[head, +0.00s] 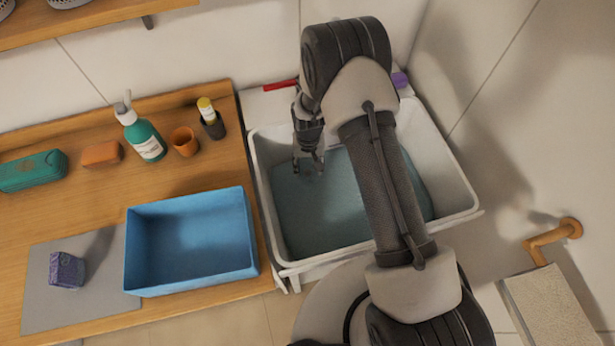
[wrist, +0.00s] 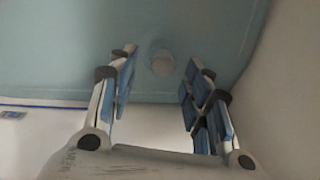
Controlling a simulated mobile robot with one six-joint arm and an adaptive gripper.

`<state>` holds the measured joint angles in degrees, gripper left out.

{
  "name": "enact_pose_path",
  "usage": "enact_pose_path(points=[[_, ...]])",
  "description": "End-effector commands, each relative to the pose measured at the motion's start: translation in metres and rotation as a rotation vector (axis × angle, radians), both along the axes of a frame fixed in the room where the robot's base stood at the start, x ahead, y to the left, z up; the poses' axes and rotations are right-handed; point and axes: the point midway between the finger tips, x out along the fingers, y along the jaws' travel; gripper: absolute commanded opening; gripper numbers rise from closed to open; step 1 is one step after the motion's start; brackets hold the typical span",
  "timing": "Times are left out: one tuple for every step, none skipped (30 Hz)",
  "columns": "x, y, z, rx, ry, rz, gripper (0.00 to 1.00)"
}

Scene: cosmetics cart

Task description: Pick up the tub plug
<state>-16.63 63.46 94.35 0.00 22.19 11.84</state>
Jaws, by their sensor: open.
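A small pale round plug (wrist: 161,62) shows in the wrist view against the blue-green inside of the tub, beyond and between the fingertips. My gripper (wrist: 159,65) is open, with one finger on each side of the plug in the picture and nothing held between them. In the head view my gripper (head: 309,168) points down inside the white tub (head: 462,180), toward its left back part. I cannot make out the plug in the head view, and I cannot tell how far the fingertips are above it.
The tub's white walls stand close around my gripper. A wooden counter at left holds a blue bin (head: 190,280), a green pump bottle (head: 145,140), an orange cup (head: 185,142) and a purple block (head: 67,270). A red item (head: 281,85) lies behind the tub.

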Motion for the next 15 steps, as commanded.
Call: enact_pose_path(points=[[-0.001, 0.001, -0.01, 0.0, 0.002, 0.001, 0.45], [-0.001, 0.002, -0.015, 0.0, 0.002, 0.001, 0.45], [-0.002, 0.003, -0.022, 0.0, 0.002, 0.001, 0.45], [-0.002, 0.003, -0.027, 0.0, 0.002, 0.001, 0.45], [-0.002, 0.003, -0.031, 0.0, 0.002, 0.0, 0.45], [-0.002, 0.003, -0.036, 0.0, 0.002, 0.0, 0.45], [-0.002, 0.003, -0.039, 0.0, 0.001, 0.0, 0.45], [-0.002, 0.003, -0.041, 0.0, 0.001, 0.0, 0.45], [-0.001, 0.003, -0.042, 0.0, 0.0, 0.0, 0.45], [-0.001, 0.003, -0.042, 0.0, 0.0, 0.0, 0.45], [-0.001, 0.003, -0.042, 0.0, -0.001, 0.0, 0.45], [-0.001, 0.003, -0.041, 0.0, -0.001, 0.0, 0.45], [-0.001, 0.003, -0.041, 0.0, -0.001, 0.0, 0.45], [-0.001, 0.003, -0.041, 0.0, -0.001, 0.0, 0.45], [-0.001, 0.003, -0.041, 0.0, 0.0, 0.0, 0.45]])
